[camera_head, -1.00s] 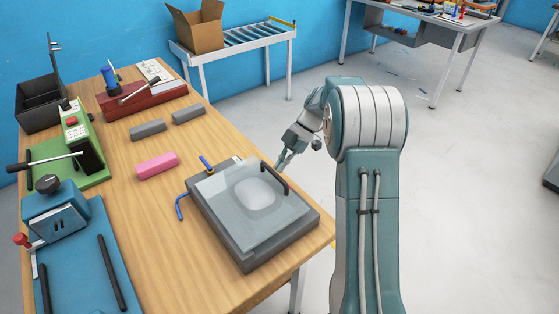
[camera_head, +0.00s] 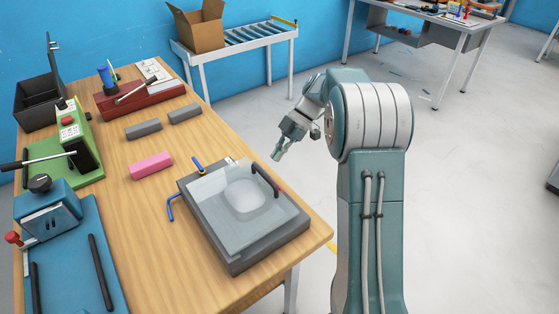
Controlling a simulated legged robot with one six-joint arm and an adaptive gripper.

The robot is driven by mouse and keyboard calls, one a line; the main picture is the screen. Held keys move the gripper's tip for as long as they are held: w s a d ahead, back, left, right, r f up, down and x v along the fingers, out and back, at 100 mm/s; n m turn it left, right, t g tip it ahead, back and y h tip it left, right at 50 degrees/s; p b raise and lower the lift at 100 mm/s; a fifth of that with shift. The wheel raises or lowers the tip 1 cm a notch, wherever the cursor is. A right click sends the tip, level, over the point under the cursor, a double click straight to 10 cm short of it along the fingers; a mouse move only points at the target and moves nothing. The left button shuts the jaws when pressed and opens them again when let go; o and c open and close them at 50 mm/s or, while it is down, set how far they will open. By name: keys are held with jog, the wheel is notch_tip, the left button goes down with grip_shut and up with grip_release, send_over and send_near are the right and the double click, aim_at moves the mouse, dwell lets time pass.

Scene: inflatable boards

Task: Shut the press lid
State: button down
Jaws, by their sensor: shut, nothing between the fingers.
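The press (camera_head: 285,232) is a low grey block near the table's right corner. Its clear lid (camera_head: 219,215) lies nearly flat over the base, with a pale rounded patch showing in the middle. I cannot tell whether the lid is fully seated. A black bar handle (camera_head: 266,181) stands at the lid's far right edge. Blue levers (camera_head: 172,207) stick out at the press's left side. My gripper (camera_head: 276,156) is shut and empty, just beyond the handle and apart from it in the picture.
On the wooden table (camera_head: 170,245), a pink block (camera_head: 150,166) and two grey blocks (camera_head: 185,113) lie left of and behind the press. Blue (camera_head: 48,205), green (camera_head: 75,150) and red (camera_head: 140,97) machines stand further left.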

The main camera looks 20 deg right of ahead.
jog(key=w+d, duration=0.3)
jog(key=d, duration=0.6)
jog(key=s+a+r+m+t+h, duration=0.3)
jog(key=s+a+r+m+h, duration=0.2)
jog(key=s+a+r+m, duration=0.65)
jog(key=s+a+m+t+h, duration=0.1)
jog(key=s+a+m+t, duration=0.1)
jog(key=s+m, duration=0.3)
jog(key=s+a+f+m+t+h, duration=0.1)
jog(key=s+a+m+t+h, duration=0.1)
jog(key=s, duration=1.2)
jog(key=m+t, duration=0.1)
jog(key=m, duration=0.1)
jog(key=shift+a+f+m, duration=0.15)
jog(key=shift+m, duration=0.2)
jog(key=shift+w, duration=0.1)
